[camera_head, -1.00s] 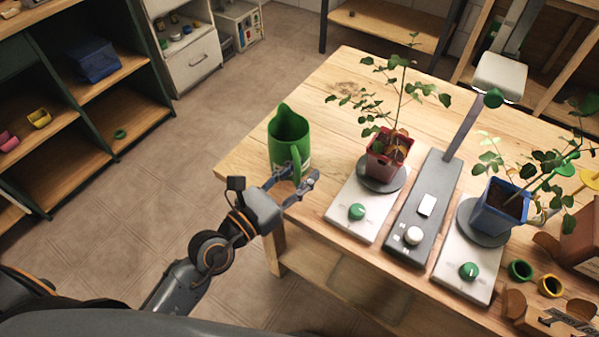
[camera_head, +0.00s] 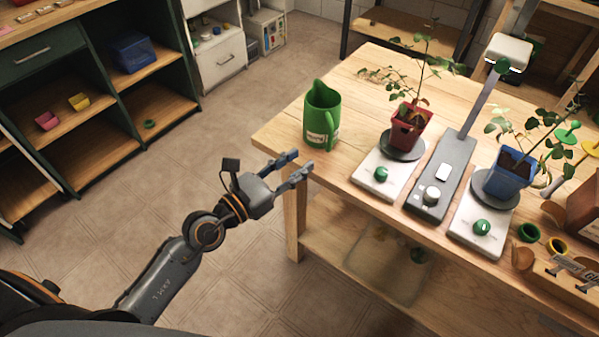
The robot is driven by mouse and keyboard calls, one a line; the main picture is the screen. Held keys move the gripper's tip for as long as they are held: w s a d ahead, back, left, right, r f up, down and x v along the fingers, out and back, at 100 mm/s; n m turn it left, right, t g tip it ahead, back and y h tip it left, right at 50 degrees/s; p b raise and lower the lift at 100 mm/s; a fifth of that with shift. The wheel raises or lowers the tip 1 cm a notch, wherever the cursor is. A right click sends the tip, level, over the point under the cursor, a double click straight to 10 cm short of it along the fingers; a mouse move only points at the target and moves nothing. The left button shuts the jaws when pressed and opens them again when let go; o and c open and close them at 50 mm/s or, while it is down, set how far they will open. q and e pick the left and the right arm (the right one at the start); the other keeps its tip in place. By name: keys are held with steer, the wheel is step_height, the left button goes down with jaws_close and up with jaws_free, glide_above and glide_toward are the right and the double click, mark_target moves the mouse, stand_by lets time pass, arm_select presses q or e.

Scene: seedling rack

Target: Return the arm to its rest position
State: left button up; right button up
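My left gripper (camera_head: 296,167) is open and empty. Its two fingers point right, just off the left front corner of the wooden table (camera_head: 290,118). The green watering jug (camera_head: 321,116) stands upright on that corner, beyond the fingertips and apart from them. Its handle faces the front right. My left arm comes in from the lower left, over the floor. My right gripper does not show.
A red pot (camera_head: 411,126) and a blue pot (camera_head: 508,172) with seedlings stand on scale-like bases with green knobs. A grey lamp base (camera_head: 440,176) lies between them. Green shelves (camera_head: 95,85) stand at left. The tiled floor (camera_head: 215,125) between is clear.

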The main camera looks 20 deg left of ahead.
arm_select(q)
steer(key=s+a+f+n+g+y+p, duration=0.1)
steer(key=s+a+f+n+y, duration=0.15)
steer(key=f+n, duration=0.6)
steer(key=s+a+f+n+g+y+p, duration=0.15)
steer(key=a+f+n, duration=0.35)
steer(key=f, duration=0.7)
steer(key=s+a+f+n+g+y, duration=0.1)
steer(key=s+a+f+n+y, duration=0.15)
steer(key=f+n, duration=0.75)
steer(key=s+f+n+g+y, duration=0.1)
steer(key=s+f+n+g, duration=0.2)
steer(key=s, duration=0.8)
steer(key=s+f+n+g+p, duration=0.1)
steer(key=s+f+n+g, duration=0.3)
steer(key=s+f+n, duration=0.3)
steer(key=s+f+n+g+y+p, duration=0.1)
steer(key=s+f+n+g, duration=0.2)
steer(key=s+f, duration=0.9)
steer(key=s+n, duration=0.3)
steer(key=shift+s+a+f+y, duration=0.15)
steer(key=shift+s+f+y, duration=0.1)
steer(key=shift+f+y, duration=0.15)
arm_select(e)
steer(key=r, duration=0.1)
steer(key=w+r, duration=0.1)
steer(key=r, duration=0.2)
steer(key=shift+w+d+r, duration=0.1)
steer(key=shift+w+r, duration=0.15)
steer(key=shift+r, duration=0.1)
